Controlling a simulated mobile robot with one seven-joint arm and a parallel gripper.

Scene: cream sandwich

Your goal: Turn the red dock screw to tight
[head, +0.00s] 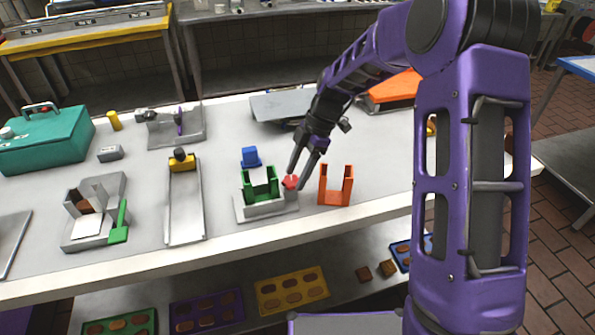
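The red dock screw (290,183) sits at the right end of a grey dock base (262,209), just right of a green U-shaped bracket (259,186). My gripper (300,176) reaches down from the upper right, with its two dark fingers spread apart. One finger is at the screw's upper left and the other passes on its right. Whether either finger touches the screw cannot be told from this view. The screw's turn position is too small to read.
An orange U-shaped bracket (335,185) stands close on the right. A blue block (250,157) is behind the green bracket. A grey slide with a yellow block (183,162) lies to the left. The counter's front edge is close below the dock.

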